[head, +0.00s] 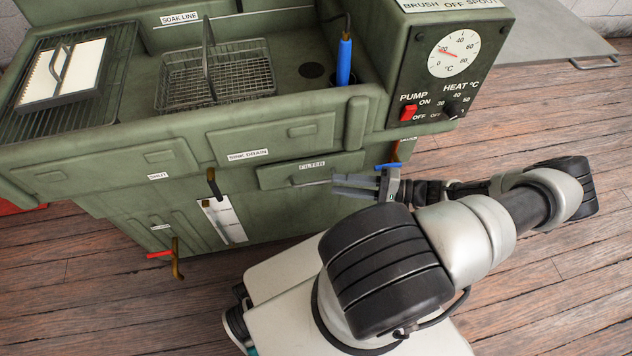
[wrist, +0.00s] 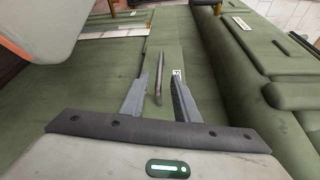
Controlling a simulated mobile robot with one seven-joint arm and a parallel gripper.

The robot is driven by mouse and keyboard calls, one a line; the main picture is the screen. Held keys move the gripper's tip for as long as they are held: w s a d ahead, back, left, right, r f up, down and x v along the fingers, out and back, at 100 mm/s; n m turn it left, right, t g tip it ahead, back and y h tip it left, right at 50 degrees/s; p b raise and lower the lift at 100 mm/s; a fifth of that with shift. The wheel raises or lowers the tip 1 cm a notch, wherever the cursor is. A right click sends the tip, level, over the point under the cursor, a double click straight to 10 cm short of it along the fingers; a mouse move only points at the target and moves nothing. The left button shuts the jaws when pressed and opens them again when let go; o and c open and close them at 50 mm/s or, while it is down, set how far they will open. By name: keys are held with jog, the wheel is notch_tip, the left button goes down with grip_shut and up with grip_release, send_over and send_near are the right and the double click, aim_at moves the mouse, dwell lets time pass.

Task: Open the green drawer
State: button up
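The green drawer (head: 280,177) labelled FILTER is in the front of the green washing cabinet, below the sink drain panel. It looks shut. In the wrist view its green front (wrist: 135,70) carries a dark bar handle (wrist: 159,78) and a small white label. My gripper (head: 340,186) is at the drawer's front, near its right part, and hides some of it. In the wrist view my gripper's two grey fingers (wrist: 167,70) are apart, with the bar handle between them. I see no clear contact with the bar.
The sink drain panel (head: 270,138) juts out above the drawer. Brown-handled valves (head: 213,183) (head: 176,262) and a white gauge strip (head: 225,220) are on the front to the left. A control box (head: 447,65) stands above right. Wooden floor is free to the right.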

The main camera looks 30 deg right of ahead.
aim_at(316, 182)
jog(key=x, duration=0.7)
jog(key=shift+w+a+b, duration=0.25)
jog(key=shift+a+b, duration=0.05)
jog(key=shift+b, duration=0.05)
grip_shut()
